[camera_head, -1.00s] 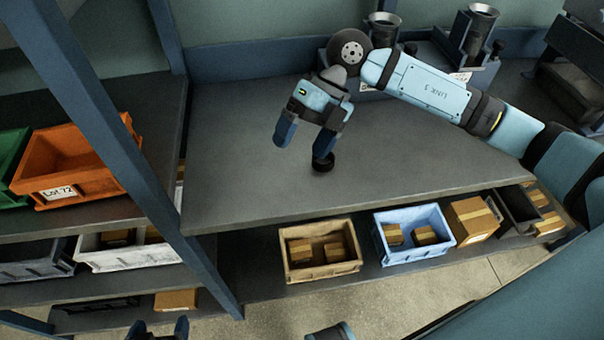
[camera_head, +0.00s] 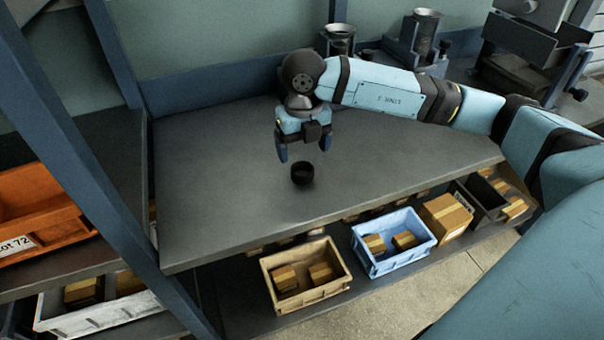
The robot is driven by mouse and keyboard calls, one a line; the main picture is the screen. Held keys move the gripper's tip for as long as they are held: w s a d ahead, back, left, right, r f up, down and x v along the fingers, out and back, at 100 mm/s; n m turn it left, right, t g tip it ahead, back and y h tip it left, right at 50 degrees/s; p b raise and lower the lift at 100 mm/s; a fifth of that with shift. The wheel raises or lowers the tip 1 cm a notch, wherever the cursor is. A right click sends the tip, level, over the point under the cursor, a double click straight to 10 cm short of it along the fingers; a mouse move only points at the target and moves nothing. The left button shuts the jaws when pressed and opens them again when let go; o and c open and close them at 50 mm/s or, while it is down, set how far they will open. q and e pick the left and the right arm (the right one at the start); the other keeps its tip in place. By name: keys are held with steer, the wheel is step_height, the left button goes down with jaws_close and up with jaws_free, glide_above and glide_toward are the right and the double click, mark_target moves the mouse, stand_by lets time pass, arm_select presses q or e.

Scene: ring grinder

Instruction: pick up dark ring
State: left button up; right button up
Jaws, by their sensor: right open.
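The dark ring (camera_head: 303,174) lies on the grey worktop (camera_head: 215,190), near the middle of its front half. My right gripper (camera_head: 304,156) hangs just above and behind the ring with its fingers pointing down. Its blue fingers are spread apart with nothing between them. The ring appears to be below the fingertips; the exact gap is hard to judge. My left gripper does not show.
Two machines with metal funnels (camera_head: 426,25) stand at the back. Below the worktop, a shelf holds a beige crate (camera_head: 309,298), a blue crate (camera_head: 395,262) and a cardboard box (camera_head: 446,220). A blue post and an orange bin (camera_head: 40,215) are at left.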

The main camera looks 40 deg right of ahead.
mark_target(302, 167)
steer(key=shift+s+a+f+b, duration=0.1)
steer(key=shift+f+b, duration=0.15)
steer(key=shift+f, duration=1.25)
steer(key=shift+s+a+f+b, duration=0.1)
steer(key=shift+f+b, duration=0.1)
steer(key=shift+f, duration=1.3)
steer(key=c, duration=1.1)
steer(key=shift+w+r, duration=0.1)
steer(key=shift+r, duration=0.05)
